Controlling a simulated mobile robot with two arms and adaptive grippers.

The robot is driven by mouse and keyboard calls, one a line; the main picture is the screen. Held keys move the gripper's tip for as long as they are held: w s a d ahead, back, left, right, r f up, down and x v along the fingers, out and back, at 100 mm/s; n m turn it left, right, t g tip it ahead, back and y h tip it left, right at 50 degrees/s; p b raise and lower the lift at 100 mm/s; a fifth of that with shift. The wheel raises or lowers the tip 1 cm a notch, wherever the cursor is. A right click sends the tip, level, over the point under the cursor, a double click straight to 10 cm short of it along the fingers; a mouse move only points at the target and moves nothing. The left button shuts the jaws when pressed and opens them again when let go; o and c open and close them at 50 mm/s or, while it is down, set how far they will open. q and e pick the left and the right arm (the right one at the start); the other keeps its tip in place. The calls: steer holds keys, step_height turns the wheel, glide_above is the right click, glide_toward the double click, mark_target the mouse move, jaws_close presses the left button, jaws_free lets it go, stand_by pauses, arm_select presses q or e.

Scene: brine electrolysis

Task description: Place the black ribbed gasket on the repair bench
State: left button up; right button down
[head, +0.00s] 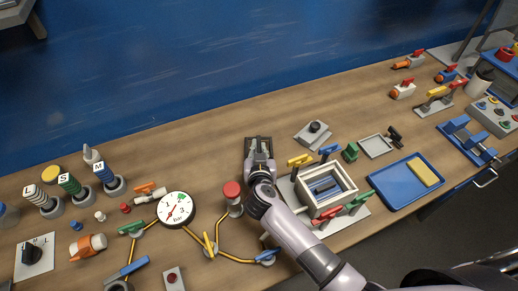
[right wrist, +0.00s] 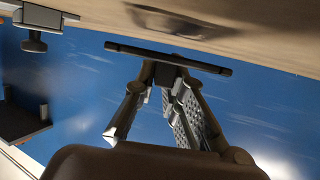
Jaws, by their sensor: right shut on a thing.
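My right gripper (head: 259,155) is over the middle of the wooden bench (head: 215,120). It is shut on a dark, flat, squarish piece, which I take to be the black ribbed gasket (head: 258,143). In the right wrist view the gasket (right wrist: 125,47) shows edge-on as a thin black bar across the fingertips (right wrist: 168,75). A gap shows between it and the bench top there. Its ribs cannot be made out, and the fingers hide part of it. My left gripper is not in view.
A pale open box with coloured clamps (head: 325,205) stands right of my gripper. Beyond it is a blue tray (head: 385,190) with a yellow block (head: 425,172). A gauge (head: 175,209) and a red-topped post (head: 232,190) stand left. The bench behind the gripper is clear.

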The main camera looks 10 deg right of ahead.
steer(key=shift+s+f, duration=0.2)
steer(key=shift+f, duration=0.4)
steer(key=c, duration=1.7)
jaws_free()
steer(key=shift+s+f, duration=0.15)
steer(key=shift+f, duration=0.1)
steer(key=shift+o, duration=0.2)
steer(key=shift+a+r, duration=0.1)
steer(key=shift+r, duration=0.45)
steer(key=v, duration=0.7)
steer(key=r+v, duration=0.1)
steer(key=v, duration=0.3)
steer(key=shift+s, duration=0.1)
